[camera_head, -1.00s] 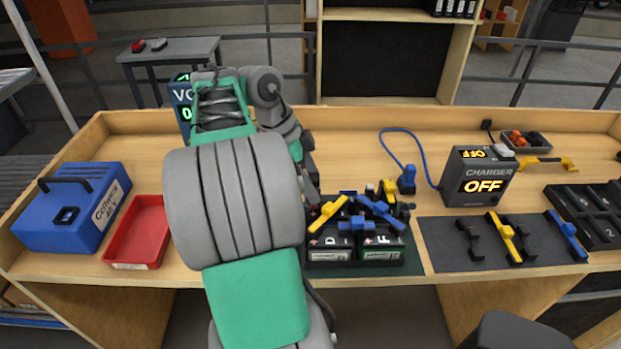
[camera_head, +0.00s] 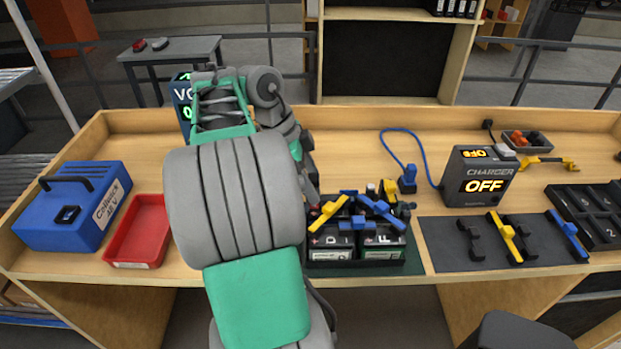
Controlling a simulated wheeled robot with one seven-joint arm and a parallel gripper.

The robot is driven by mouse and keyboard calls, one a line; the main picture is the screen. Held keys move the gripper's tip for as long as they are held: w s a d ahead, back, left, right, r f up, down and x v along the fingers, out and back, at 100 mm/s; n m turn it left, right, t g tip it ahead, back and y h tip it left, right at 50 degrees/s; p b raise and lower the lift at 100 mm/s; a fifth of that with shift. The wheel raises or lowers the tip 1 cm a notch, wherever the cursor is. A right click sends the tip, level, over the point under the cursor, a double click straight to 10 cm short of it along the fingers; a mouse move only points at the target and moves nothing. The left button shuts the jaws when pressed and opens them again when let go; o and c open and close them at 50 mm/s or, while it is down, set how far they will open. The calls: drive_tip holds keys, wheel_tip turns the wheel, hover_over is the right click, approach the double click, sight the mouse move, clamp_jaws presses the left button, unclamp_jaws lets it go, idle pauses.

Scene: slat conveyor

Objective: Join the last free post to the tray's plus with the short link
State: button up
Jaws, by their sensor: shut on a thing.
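The battery tray (camera_head: 392,268) stands at the front middle of the bench. It holds several dark batteries; the front two read D (camera_head: 331,243) and F (camera_head: 383,241). Blue links (camera_head: 380,211) lie across their tops. A yellow link (camera_head: 328,213) slants over battery D; I cannot tell whether it touches the posts. My gripper (camera_head: 314,199) is at the tray's left side, mostly hidden behind my arm. It is shut, apparently on this yellow link; the grip itself is hidden. The plus and the free post cannot be made out.
A dark mat (camera_head: 440,250) at right holds a black, a yellow and a blue link. The charger (camera_head: 464,177) reads OFF; its blue cable ends near the tray. A red bin (camera_head: 140,232) and blue case (camera_head: 72,205) stand left. A meter is partly hidden behind my arm.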

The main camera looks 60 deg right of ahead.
drive_tip(key=shift+f+b, duration=1)
drive_tip(key=shift+f, duration=0.15)
drive_tip(key=o, duration=1.4)
drive_tip(key=p+v, duration=0.4)
drive_tip(key=v, duration=0.4)
